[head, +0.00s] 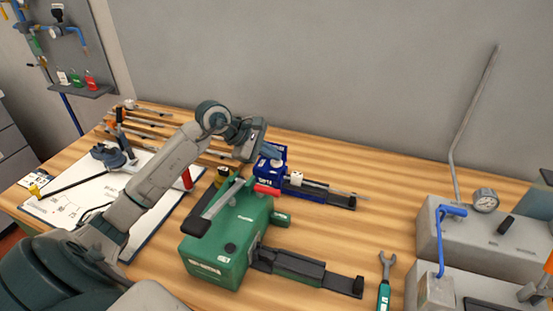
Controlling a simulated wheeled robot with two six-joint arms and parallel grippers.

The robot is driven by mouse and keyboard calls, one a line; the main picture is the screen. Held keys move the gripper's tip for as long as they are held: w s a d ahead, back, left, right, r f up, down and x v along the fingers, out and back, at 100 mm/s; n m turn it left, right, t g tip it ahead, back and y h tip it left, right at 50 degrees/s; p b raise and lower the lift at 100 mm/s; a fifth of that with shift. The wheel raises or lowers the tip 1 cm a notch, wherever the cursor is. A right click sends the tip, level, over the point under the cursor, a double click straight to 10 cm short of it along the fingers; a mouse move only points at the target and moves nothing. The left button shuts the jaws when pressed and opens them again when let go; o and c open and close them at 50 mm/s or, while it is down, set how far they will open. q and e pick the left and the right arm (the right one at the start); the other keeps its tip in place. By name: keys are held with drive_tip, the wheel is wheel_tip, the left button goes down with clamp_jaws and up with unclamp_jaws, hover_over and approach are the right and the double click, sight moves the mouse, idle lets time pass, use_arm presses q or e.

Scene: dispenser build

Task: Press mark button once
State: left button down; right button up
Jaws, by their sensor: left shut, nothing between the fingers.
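My left gripper (272,153) is shut and empty. It is over the top of a small blue machine (270,166), close above or touching it; I cannot tell which. The blue machine has a white label on its front and a dark blue rail (325,197) running out to the right. The gripper covers part of its top, and I cannot make out a mark button there. A larger green machine (228,252) stands in front, with a lever, a red grip and a small dark round spot on its face. My right gripper is not in view.
A dark rail (310,272) extends right from the green machine. A wrench (385,280) lies right of it. Grey boxes with a gauge (485,200) and a blue handle fill the right side. A white sheet (75,205) lies left under my left arm. The middle right tabletop is clear.

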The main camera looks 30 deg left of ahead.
sight(272, 162)
use_arm(q)
drive_tip(key=shift+r+p, duration=0.3)
drive_tip(key=shift+r, duration=0.75)
wheel_tip(272, 162, up, 5)
drive_tip(key=shift+p, duration=0.85)
